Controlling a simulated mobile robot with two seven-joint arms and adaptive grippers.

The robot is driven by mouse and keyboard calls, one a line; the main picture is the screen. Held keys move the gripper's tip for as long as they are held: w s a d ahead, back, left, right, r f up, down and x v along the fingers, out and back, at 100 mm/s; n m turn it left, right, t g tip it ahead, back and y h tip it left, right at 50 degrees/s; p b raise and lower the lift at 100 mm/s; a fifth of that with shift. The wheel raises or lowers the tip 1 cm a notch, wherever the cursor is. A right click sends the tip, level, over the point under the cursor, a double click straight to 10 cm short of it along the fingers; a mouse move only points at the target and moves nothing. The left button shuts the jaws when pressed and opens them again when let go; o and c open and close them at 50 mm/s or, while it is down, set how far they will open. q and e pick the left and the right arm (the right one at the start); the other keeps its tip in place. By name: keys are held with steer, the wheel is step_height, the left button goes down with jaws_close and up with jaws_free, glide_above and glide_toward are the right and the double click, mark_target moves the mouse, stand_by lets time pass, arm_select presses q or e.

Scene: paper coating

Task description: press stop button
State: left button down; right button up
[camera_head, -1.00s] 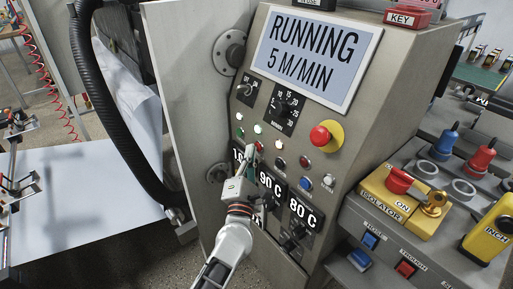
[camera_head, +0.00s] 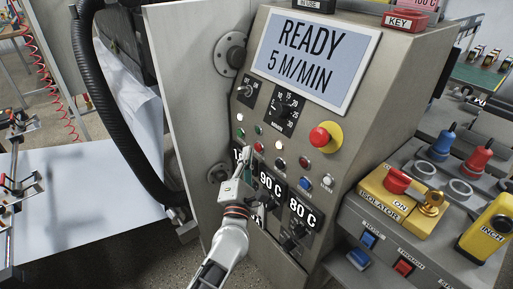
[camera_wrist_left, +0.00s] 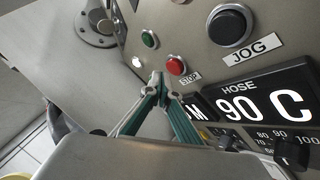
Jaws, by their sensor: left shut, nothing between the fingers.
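The stop button is a small red round button (camera_wrist_left: 176,66) with a STOP label beside it in the left wrist view. In the head view the red button (camera_head: 258,147) sits on the grey panel just beyond my left fingertips. My left gripper (camera_head: 247,157) is shut and empty. In the left wrist view its fingertips (camera_wrist_left: 163,80) come together just below and left of the red button. They appear apart from it. The display (camera_head: 312,60) on the panel reads READY 5 M/MIN. My right gripper is not in view.
A green button (camera_wrist_left: 149,38) and a black JOG button (camera_wrist_left: 230,25) are close by. A red mushroom button on yellow (camera_head: 326,136) is to the right. Temperature readouts (camera_head: 303,209) lie below. A black hose (camera_head: 104,110) hangs at left.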

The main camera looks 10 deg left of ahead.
arm_select(q)
steer(key=s+a, duration=0.1)
steer(key=s, duration=0.1)
steer(key=s+a+p, duration=0.1)
steer(key=s+a, duration=0.1)
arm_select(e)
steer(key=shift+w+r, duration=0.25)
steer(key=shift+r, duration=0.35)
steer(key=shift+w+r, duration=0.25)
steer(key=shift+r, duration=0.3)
arm_select(q)
steer(key=shift+f, duration=0.1)
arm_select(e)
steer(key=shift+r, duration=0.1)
